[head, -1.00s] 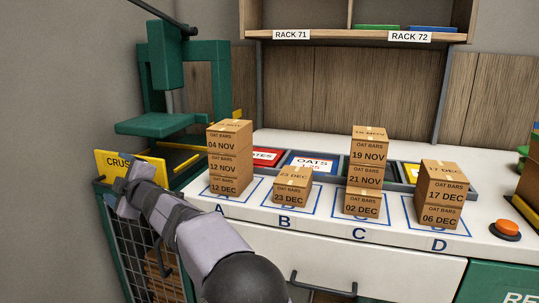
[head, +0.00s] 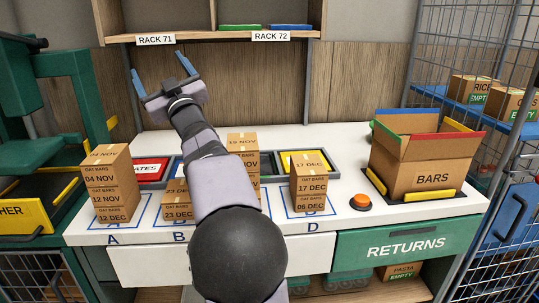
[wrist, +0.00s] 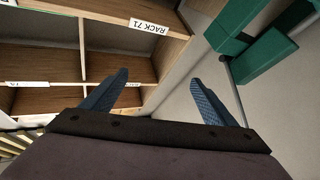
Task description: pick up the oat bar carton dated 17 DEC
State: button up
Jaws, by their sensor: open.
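The oat bar carton dated 17 DEC (head: 312,186) is a brown box on top of the stack at spot D. It rests on the carton dated 06 DEC (head: 310,206). My gripper (head: 161,80) is open and empty, raised high in front of the back wall below RACK 71, up and left of stack D. In the wrist view my open fingers (wrist: 165,100) point toward the rack and wall, and no carton shows there. My arm hides part of the stack at C and part of B.
Stack A (head: 112,185) stands at the left. An open BARS box (head: 425,178) is at the right, with an orange button (head: 361,201) between it and stack D. Shelf RACK 71 (head: 156,40) hangs above. A green press (head: 60,120) stands far left.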

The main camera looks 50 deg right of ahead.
jog(key=s+d+r+m+g+h+p, duration=0.35)
jog(key=s+d+m+h, duration=0.7)
jog(key=s+d, duration=0.55)
jog(key=s+d+f+m+g+h+p, duration=0.1)
jog(key=s+d+m+g+h+p, duration=0.15)
jog(key=s+m+g, duration=0.55)
jog(key=s+d+f+m+g+h+p, duration=0.1)
jog(key=s+d+m+g+h, duration=0.2)
jog(key=s, duration=0.9)
jog(key=n+t+y+b, duration=0.3)
jog(key=n+t+y, duration=0.2)
jog(key=n+y, duration=0.55)
send_near(304, 156)
jog(key=shift+w+d+f+n+h, duration=0.25)
jog(key=shift+w+d+n+h, duration=0.1)
jog(key=shift+w+d, duration=0.1)
jog(key=shift+w+d+f+n+h, duration=0.25)
jog(key=shift+w+d+n+h, duration=0.1)
jog(key=shift+w, duration=0.1)
jog(key=shift+f+p+x, duration=0.15)
jog(key=shift+p+x, duration=0.15)
jog(key=shift+x, duration=1.55)
jog(key=shift+f+p+x, duration=0.1)
jog(key=shift+p+x, duration=0.2)
jog(key=shift+x, duration=1.55)
jog(key=shift+c, duration=0.2)
